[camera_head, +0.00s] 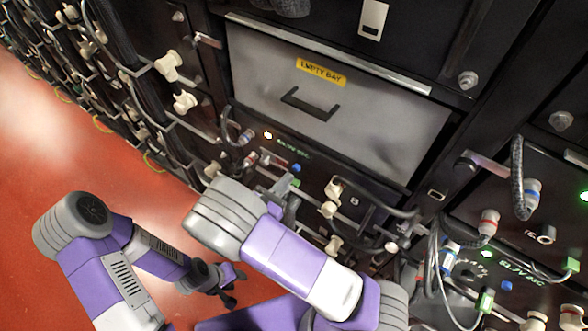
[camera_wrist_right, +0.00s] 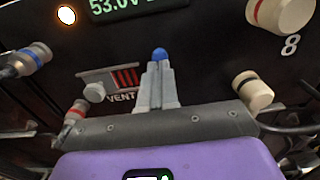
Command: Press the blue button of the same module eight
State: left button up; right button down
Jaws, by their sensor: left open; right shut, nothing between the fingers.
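In the right wrist view the black module panel carries a white "8" (camera_wrist_right: 291,45). A small blue button (camera_wrist_right: 159,53) shows just beyond the tips of my right gripper (camera_wrist_right: 158,68), which is shut and empty. The tips line up with the button; I cannot tell whether they touch it. In the head view the blue button (camera_head: 296,168) is just above the right gripper's tips (camera_head: 288,182), below the drawer. My left gripper (camera_head: 232,286) is open and empty, low over the red floor, away from the panel.
Knobs and cable plugs flank the button. The "EMPTY BAY" drawer (camera_head: 340,125) is above. Another module with a blue button (camera_head: 506,286) and cables is at right.

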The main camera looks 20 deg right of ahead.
jog(key=shift+x, duration=1.4)
jog(key=shift+a, duration=0.1)
jog(key=v, duration=0.8)
jog(key=shift+p, duration=0.4)
jog(key=shift+s, duration=0.1)
dwell(0.6)
